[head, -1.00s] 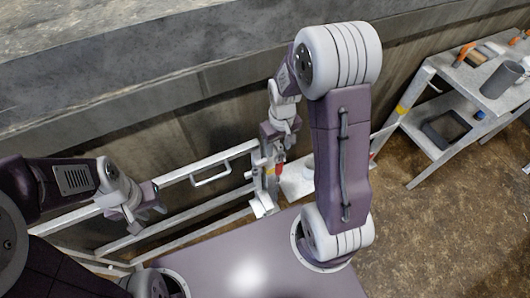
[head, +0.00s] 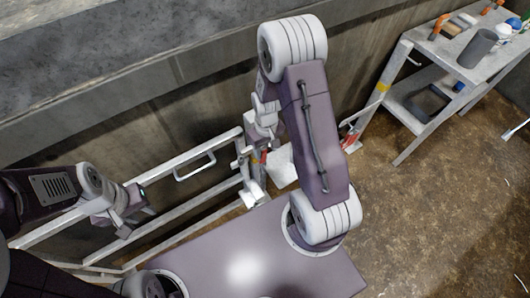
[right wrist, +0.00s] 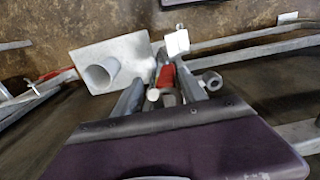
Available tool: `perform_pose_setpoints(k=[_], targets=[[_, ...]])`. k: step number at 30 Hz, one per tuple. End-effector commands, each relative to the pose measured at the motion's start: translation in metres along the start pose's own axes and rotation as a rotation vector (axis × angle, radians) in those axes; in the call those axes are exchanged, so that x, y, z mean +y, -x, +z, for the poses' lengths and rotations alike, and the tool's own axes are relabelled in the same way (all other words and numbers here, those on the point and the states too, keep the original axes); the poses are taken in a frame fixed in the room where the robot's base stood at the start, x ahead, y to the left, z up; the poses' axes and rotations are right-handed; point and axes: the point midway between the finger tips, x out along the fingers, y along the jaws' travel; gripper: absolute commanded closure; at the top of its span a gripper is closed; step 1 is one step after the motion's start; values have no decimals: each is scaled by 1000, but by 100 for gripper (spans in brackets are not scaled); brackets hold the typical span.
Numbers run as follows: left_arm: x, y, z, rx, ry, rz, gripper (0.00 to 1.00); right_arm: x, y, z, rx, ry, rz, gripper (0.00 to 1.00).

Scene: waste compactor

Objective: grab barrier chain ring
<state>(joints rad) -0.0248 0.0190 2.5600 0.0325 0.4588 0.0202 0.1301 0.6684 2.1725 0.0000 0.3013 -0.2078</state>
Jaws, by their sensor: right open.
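A grey metal barrier (head: 165,190) with rails runs along the wall. Its end post (head: 248,180) stands below my right gripper (head: 254,152), largely hidden by my arm. In the right wrist view, my right gripper (right wrist: 165,85) is open, its two fingers on either side of a red part (right wrist: 167,76). I cannot tell whether they touch it. A small round pale end with a hole (right wrist: 212,81) lies beside the right finger. I cannot make out for sure which part is the chain ring. My left gripper (head: 130,212) is near the barrier rails at left; its jaws are unclear.
In the right wrist view, a pale plate with a grey tube (right wrist: 98,76) lies just beyond the left finger. A metal workbench (head: 430,85) with a grey cylinder (head: 478,47) stands at the right.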

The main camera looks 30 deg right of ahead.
Motion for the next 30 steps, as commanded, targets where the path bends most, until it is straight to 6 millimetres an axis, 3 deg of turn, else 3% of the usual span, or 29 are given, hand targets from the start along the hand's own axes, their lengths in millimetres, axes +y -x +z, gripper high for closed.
perform_pose_setpoints(k=[6,12,22,30], targets=[[0,0,0,0,0,0,66,0,-1,0,1,1,0,51],[0,0,0,0,0,0,66,0,-1,0,1,1,0,100],[0,6,-1,0,0,0,66,0,4,0,1,1,0,100],[1,47,-5,0,0,0,66,0,45,0,1,1,0,100]])
